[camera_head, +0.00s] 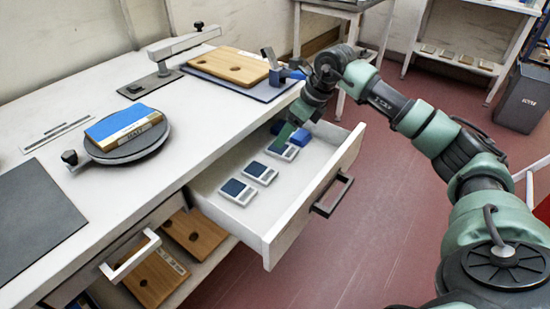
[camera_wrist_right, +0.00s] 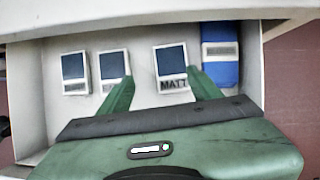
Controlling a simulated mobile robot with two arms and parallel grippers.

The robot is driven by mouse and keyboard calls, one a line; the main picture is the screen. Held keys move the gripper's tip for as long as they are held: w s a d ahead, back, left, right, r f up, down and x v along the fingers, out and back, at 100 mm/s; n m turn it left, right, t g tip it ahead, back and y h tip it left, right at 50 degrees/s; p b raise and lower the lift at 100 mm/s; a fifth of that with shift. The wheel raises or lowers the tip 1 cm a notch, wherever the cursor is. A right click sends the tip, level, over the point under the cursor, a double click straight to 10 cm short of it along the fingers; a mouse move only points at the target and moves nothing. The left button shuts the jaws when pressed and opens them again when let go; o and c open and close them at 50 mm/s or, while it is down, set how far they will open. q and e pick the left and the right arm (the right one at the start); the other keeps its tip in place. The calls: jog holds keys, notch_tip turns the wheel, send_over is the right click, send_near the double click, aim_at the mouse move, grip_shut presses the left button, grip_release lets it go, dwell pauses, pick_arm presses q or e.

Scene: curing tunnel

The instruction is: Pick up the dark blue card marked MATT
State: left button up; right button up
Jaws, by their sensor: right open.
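The dark blue card marked MATT (camera_wrist_right: 171,60) has a pale border and lies flat in the open drawer (camera_head: 222,207). In the head view the card (camera_head: 288,153) is partly covered by my right gripper (camera_head: 285,135). In the right wrist view my right gripper (camera_wrist_right: 162,90) is open and empty. Its fingers point into the drawer, and the card shows between them, closer to the right finger. I cannot tell how high the fingertips are above the card. My left gripper is not in view.
Two similar cards (camera_wrist_right: 75,72) (camera_wrist_right: 113,66) lie to the left of MATT in the wrist view. A blue block (camera_wrist_right: 220,72) is close on its right. The drawer walls surround them. The bench (camera_head: 120,190) holds a round turntable (camera_head: 122,153) and a wooden board (camera_head: 228,66).

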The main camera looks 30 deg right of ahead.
aim_at(283, 150)
jog(key=shift+d+f+h, duration=0.3)
jog(key=shift+d, duration=0.5)
jog(key=shift+f, duration=0.1)
jog(key=shift+a+f, duration=0.15)
jog(key=shift+f, duration=0.55)
jog(key=x, duration=0.5)
jog(key=shift+w+f, duration=0.15)
jog(key=shift+w, duration=0.1)
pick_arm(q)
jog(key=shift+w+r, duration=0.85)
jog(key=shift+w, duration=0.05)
pick_arm(e)
jog(key=c, duration=1.1)
